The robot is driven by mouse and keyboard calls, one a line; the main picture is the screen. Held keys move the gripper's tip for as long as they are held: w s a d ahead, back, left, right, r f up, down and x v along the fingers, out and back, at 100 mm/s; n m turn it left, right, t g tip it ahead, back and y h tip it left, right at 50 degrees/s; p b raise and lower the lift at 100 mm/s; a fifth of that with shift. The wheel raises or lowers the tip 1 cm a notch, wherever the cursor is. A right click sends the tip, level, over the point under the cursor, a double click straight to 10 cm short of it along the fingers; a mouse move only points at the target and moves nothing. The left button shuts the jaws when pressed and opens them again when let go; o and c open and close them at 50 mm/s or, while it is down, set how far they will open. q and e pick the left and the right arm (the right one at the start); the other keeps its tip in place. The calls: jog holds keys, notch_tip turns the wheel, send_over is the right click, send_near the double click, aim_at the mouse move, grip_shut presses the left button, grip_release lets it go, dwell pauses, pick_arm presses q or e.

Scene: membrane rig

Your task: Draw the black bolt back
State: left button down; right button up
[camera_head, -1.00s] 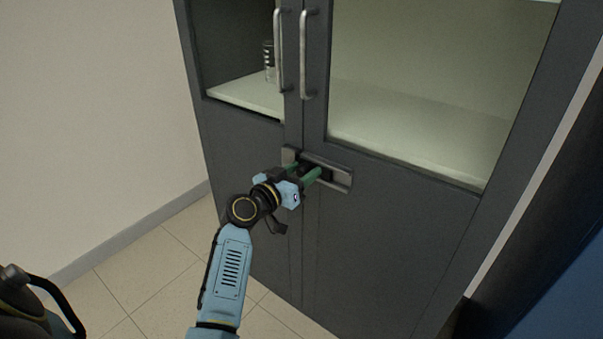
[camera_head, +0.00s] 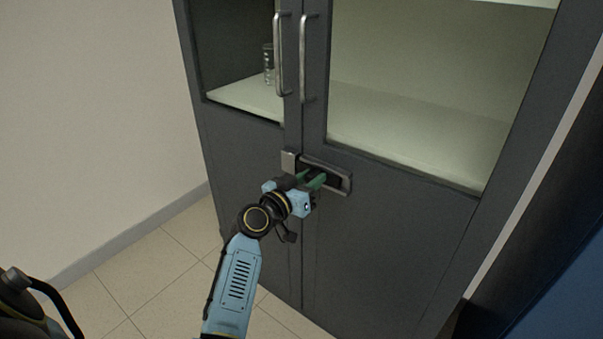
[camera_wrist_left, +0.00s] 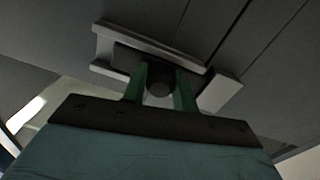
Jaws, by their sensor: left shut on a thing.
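The black bolt shows as a round dark knob (camera_wrist_left: 159,88) in the left wrist view. It sits in a grey latch housing (camera_head: 346,185) on the cabinet's right door. A grey catch plate (camera_head: 289,160) is on the left door, beside the housing. My left gripper (camera_head: 313,181) is at the housing, its green fingers shut on the knob, one on each side in the left wrist view (camera_wrist_left: 161,90). In the head view the fingers hide most of the bolt. My right gripper is not in view.
The dark grey cabinet (camera_head: 370,240) has two upright metal handles (camera_head: 304,60) above the latch. A glass-like item (camera_head: 268,64) stands on the shelf behind the left door. Tiled floor (camera_head: 165,265) lies open at the left.

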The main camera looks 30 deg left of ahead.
pick_arm(q)
jog(key=shift+s+d, duration=0.1)
jog(key=shift+d, duration=1)
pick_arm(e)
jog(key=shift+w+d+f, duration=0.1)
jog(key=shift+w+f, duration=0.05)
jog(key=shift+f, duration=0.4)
pick_arm(q)
jog(key=c, duration=1.1)
grip_release()
jog(key=shift+d, duration=0.1)
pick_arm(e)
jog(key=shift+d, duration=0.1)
pick_arm(q)
jog(key=s+a+p, duration=0.1)
jog(key=s, duration=1.2)
jog(key=shift+s+a, duration=0.15)
jog(key=shift+a, duration=0.15)
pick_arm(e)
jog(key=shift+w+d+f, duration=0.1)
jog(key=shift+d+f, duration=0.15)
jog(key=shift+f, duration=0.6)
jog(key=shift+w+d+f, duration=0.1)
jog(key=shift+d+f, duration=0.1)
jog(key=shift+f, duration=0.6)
